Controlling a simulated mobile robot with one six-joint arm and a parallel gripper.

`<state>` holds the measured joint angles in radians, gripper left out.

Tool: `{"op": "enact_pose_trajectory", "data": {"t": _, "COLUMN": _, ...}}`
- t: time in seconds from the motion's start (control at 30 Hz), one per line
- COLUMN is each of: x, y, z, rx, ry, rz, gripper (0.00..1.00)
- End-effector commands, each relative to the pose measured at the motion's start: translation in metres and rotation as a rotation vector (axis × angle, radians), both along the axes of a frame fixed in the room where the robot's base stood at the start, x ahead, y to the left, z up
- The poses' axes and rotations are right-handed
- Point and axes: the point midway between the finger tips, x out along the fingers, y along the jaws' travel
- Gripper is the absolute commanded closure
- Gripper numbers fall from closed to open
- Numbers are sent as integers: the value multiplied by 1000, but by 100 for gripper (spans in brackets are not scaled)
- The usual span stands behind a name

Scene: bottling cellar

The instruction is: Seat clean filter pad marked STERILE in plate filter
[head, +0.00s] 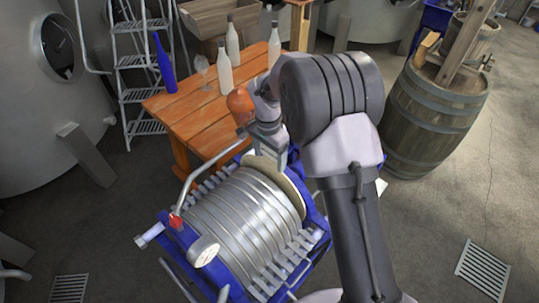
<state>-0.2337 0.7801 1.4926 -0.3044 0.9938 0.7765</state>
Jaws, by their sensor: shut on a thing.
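The plate filter (235,220) stands in front of me, a blue frame with a stack of round steel plates. A cream round filter pad (291,184) is upright at the far right end of the stack. Its lower part is hidden by the plates, and I cannot read any mark on it. My gripper (268,160) points down at the pad's top edge and is shut on it. I cannot tell whether the pad rests in the frame or hangs slightly above it. My arm hides part of the filter's right side.
A wooden table (190,115) with pale bottles (225,70), a blue bottle (164,65) and a glass (202,70) stands just behind the filter. A barrel (435,115) is at right, a steel tank (50,100) and step ladder (130,60) at left. Floor at right is clear around a drain grate (484,268).

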Motion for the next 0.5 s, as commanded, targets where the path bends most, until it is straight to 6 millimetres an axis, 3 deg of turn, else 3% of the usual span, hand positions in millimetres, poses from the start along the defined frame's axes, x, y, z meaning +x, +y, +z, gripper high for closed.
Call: {"op": "enact_pose_trajectory", "data": {"t": 0.5, "x": 0, "y": 0, "z": -52, "rx": 1, "ry": -1, "rz": 0, "gripper": 68}}
